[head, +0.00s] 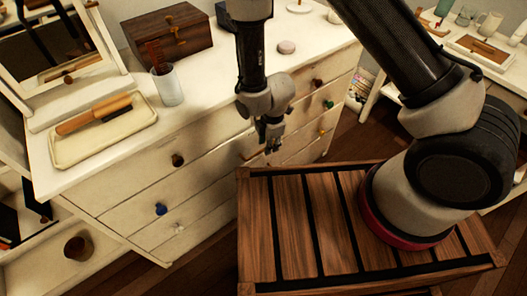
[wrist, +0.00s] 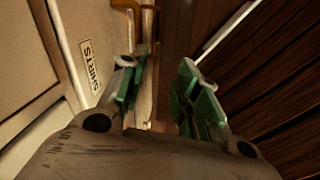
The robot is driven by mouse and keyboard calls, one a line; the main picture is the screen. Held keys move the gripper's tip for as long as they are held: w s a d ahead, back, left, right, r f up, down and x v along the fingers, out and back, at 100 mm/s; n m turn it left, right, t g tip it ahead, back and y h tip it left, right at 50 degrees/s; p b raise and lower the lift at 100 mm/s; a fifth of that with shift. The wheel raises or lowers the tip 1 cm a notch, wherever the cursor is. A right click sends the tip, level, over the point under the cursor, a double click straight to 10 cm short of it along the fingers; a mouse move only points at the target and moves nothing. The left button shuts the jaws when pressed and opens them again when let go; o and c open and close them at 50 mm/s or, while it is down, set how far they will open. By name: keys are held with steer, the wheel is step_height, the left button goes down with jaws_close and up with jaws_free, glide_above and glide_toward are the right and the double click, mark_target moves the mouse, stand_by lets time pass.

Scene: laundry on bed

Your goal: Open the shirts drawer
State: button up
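The white dresser (head: 215,190) has several drawers with differently coloured knobs. In the wrist view, a drawer front with a label reading SHIRTS (wrist: 90,67) is at the left, close to my gripper. The label cannot be read in the head view. A brass-coloured handle or knob (wrist: 132,8) shows at the top of the wrist view, beyond the left finger. My gripper (head: 270,143) hangs in front of the dresser's drawers; in the wrist view its green-padded fingers (wrist: 162,85) are apart with nothing clearly held between them.
A wooden slatted platform (head: 290,230) lies below the arm. On the dresser top are a tray with a brush (head: 105,122), a glass (head: 167,87), a wooden box (head: 165,40) and a mirror (head: 70,60). A white table (head: 480,65) stands at the right. Dark wooden floor lies between.

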mark_target(262, 151)
steer(key=w+f+n, duration=0.1)
steer(key=f, duration=0.1)
steer(key=w+a+f, duration=0.1)
steer(key=f, duration=0.2)
steer(key=w+a+f+n+t, duration=0.1)
steer(key=f, duration=0.1)
steer(key=shift+w+f+n+y, duration=0.15)
steer(key=shift+n+y, duration=0.15)
jaws_close()
